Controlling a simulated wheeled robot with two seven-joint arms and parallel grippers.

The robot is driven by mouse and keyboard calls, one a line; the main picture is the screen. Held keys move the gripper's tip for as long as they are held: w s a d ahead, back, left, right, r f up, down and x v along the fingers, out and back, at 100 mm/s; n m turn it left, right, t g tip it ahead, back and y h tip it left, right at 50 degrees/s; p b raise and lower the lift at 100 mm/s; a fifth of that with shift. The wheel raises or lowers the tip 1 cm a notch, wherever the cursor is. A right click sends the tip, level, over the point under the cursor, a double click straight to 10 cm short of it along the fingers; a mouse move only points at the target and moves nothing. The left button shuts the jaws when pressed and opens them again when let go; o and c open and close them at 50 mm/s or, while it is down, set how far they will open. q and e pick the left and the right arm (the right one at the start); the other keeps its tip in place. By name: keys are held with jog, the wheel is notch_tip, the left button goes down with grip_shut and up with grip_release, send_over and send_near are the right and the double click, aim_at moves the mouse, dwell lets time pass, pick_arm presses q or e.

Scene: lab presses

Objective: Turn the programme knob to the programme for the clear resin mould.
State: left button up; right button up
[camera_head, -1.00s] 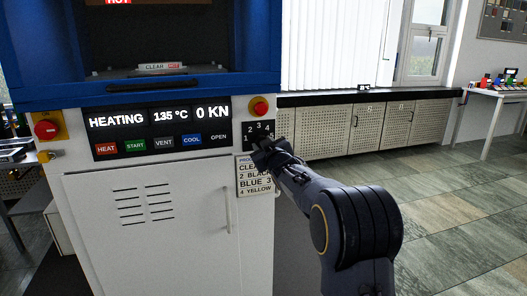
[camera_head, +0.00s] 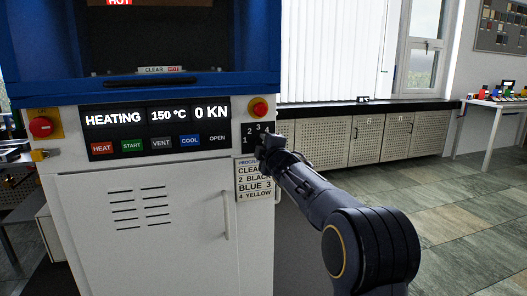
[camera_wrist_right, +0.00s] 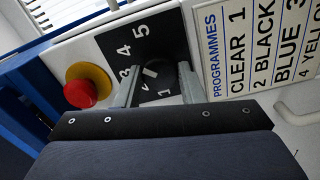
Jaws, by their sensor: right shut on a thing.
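The programme knob (camera_wrist_right: 155,74) sits on a black dial plate (camera_wrist_right: 142,40) marked with numbers in the right wrist view. My right gripper (camera_wrist_right: 158,84) is shut on the knob, one finger on each side. A white mark shows on the knob, but I cannot tell for certain which number it points to. In the head view my right gripper (camera_head: 265,150) hides the knob and part of the dial plate (camera_head: 250,134). The programme card (camera_wrist_right: 262,45) reads CLEAR 1, 2 BLACK, BLUE 3, and 4 with its colour word partly cut off. A label reading CLEAR (camera_head: 158,69) shows in the press opening.
A red button on yellow (camera_wrist_right: 82,88) is close beside the dial. The press panel (camera_head: 155,128) reads HEATING, 150 °C, 0 KN. A vertical door handle (camera_head: 226,215) is below. Open floor lies to the right.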

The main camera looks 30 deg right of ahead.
jog(key=shift+n+b, duration=0.8)
jog(key=shift+n, duration=3.4)
jog(key=o, duration=1)
jog(key=b+v, duration=0.4)
jog(key=v, duration=0.3)
jog(key=shift+s+a, duration=0.1)
jog(key=shift+s, duration=0.3)
